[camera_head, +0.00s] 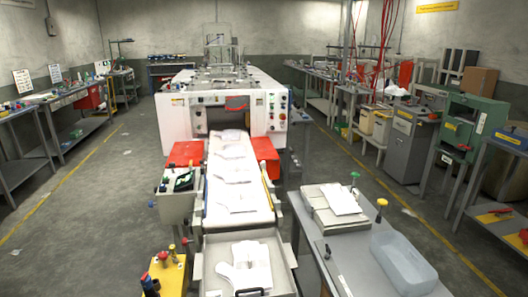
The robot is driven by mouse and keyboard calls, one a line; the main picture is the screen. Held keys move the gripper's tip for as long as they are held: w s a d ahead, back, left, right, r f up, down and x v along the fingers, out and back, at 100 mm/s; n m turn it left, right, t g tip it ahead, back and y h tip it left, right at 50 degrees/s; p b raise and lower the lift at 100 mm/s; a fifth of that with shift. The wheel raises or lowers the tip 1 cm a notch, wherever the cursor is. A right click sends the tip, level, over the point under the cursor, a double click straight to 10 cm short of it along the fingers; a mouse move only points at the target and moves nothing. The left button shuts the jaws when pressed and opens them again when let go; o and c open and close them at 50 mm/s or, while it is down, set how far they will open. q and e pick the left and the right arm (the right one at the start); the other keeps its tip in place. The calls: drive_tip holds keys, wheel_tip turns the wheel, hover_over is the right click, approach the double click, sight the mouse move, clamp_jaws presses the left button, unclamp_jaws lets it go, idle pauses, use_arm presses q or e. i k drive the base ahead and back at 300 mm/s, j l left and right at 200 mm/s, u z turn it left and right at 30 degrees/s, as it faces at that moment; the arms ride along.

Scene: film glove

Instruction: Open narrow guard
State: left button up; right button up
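A white machine (178,122) stands in the centre, with a control panel of coloured buttons on its front. Clear upright panels (220,52) stand on its top. They may be guards, but I cannot tell which is the narrow one or whether it is open. A dark opening with a red part (237,104) above it is in the machine's front. A conveyor (240,218) carrying flat white glove shapes runs from this opening toward me. Neither of my grippers shows in the head view.
A metal tray (207,270) with white gloves is at the conveyor's near end. A grey table (375,285) with a translucent bin (403,262) is at right. A green machine (470,128) stands farther right. Red boxes flank the conveyor. The left floor aisle (110,190) is clear.

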sight(258, 147)
drive_tip(key=i+l+z, duration=0.2)
drive_tip(key=l, duration=0.2)
drive_tip(key=l+z, duration=0.25)
drive_tip(key=l, duration=0.2)
drive_tip(key=i+l+z, duration=0.2)
drive_tip(key=l+z, duration=0.25)
drive_tip(key=i+l+z, duration=0.65)
drive_tip(key=z, duration=0.2)
drive_tip(key=i+l+z, duration=0.2)
drive_tip(key=i+z, duration=0.2)
drive_tip(key=i+u, duration=0.25)
drive_tip(key=i, duration=0.2)
drive_tip(key=i+l+u, duration=0.25)
drive_tip(key=i, duration=0.15)
drive_tip(key=i+l+u, duration=0.25)
drive_tip(key=i, duration=0.2)
drive_tip(key=i+j+u, duration=0.25)
drive_tip(key=u, duration=0.15)
drive_tip(key=i+j+u, duration=0.1)
drive_tip(key=i+u, duration=0.75)
drive_tip(key=i+l+u, duration=0.1)
drive_tip(key=i+u, duration=0.35)
drive_tip(key=k, duration=0.1)
